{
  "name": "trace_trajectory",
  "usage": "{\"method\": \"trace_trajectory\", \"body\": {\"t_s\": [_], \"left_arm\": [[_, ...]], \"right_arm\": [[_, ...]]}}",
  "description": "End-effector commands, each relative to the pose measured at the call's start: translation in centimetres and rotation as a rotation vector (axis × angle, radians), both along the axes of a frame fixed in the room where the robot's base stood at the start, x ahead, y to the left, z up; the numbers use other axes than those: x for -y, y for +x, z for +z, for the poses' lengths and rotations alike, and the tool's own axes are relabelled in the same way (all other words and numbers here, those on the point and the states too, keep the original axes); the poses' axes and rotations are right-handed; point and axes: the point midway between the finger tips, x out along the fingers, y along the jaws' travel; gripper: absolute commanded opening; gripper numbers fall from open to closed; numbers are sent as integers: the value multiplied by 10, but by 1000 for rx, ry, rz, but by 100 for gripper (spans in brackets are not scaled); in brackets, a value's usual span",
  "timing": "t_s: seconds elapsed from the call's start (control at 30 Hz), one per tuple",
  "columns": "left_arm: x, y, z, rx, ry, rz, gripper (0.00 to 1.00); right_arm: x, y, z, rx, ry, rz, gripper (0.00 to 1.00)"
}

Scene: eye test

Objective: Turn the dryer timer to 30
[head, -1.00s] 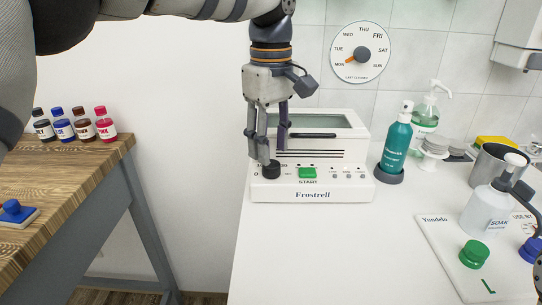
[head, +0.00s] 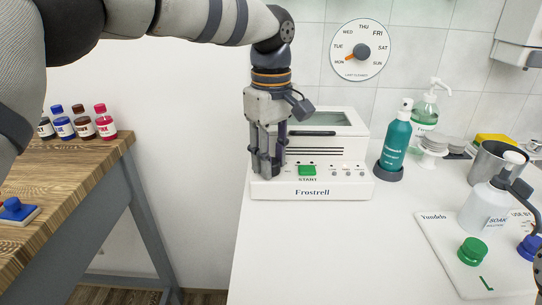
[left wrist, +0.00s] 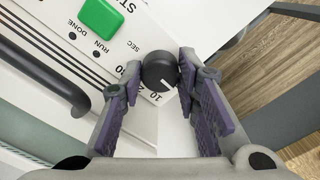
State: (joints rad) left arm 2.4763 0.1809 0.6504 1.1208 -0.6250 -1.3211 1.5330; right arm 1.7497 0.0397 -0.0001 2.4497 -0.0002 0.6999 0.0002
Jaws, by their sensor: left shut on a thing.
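The dryer (head: 318,192) is a white box marked Frostrell, with a lidded window on top and a green START button (head: 307,170). Its timer knob (left wrist: 160,70) is round and black, with a short white line on its lower right side in the left wrist view. Printed numbers lie beside it: 10 is just below the knob and another number, partly hidden, is to its left. My left gripper (head: 265,166) is shut on the knob, one purple-padded finger on each side. In the head view the fingers hide most of the knob. Dark parts at the right edge seem to be my right gripper (head: 538,272).
A teal spray bottle (head: 395,142) stands close right of the dryer. Farther right are a pump bottle (head: 425,110), a metal pot (head: 486,161) and a white board (head: 450,248) with a green cap (head: 473,251). The counter before the dryer is clear.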

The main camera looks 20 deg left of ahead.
Motion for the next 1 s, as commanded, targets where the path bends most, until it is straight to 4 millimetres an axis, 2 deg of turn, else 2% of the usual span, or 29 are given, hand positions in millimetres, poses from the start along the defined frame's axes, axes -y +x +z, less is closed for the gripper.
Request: {"method": "trace_trajectory", "body": {"t_s": [0.27,1.0], "left_arm": [[0,0,4,5,4,-153,2],[-1,0,1,1,3,-850,1]], "right_arm": [[0,10,9,34,0,0,84],[0,18,18,66,0,-1,84]]}}
